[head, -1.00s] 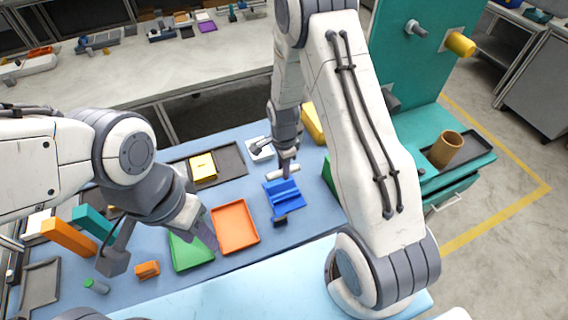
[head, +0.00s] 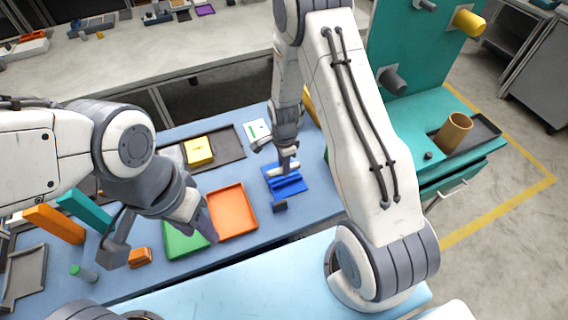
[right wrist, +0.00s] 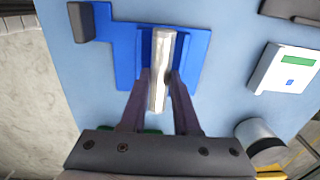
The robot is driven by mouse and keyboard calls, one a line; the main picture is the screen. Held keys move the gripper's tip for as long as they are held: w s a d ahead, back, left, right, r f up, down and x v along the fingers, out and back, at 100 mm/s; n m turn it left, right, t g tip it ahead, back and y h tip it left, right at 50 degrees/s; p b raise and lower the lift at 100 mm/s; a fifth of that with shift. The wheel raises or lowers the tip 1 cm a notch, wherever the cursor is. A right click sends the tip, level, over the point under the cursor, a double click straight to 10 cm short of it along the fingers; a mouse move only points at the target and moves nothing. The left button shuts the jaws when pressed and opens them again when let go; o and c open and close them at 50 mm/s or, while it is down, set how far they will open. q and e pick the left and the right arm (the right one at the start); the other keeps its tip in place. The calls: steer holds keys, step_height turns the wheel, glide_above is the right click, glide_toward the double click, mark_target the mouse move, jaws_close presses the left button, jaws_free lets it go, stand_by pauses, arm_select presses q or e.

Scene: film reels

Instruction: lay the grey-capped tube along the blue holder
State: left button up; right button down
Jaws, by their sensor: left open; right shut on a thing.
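The pale tube (right wrist: 160,68) is between the fingers of my right gripper (right wrist: 160,84), which is shut on it. It lines up lengthwise with the channel of the blue holder (right wrist: 124,60), at its middle. I cannot tell whether it touches the channel floor. In the head view the right gripper (head: 286,168) is at the blue holder (head: 292,188), and fingers hide part of the tube. No grey cap stands out clearly. My left gripper (head: 208,228) is open and empty, over the green tray (head: 182,244).
An orange tray (head: 232,212) lies left of the holder. A small dark block (head: 280,206) is at the holder's near edge. A white card-like box (head: 257,131) and a dark tray with a yellow block (head: 199,151) lie behind. A teal cabinet (head: 440,185) stands right.

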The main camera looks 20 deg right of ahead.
steer(key=shift+f, duration=0.6)
steer(key=c, duration=0.6)
jaws_free()
steer(key=shift+o, duration=0.2)
step_height(320, 180, up, 10)
steer(key=shift+f+b, duration=0.25)
steer(key=shift+b, duration=0.6)
steer(key=shift+r, duration=0.5)
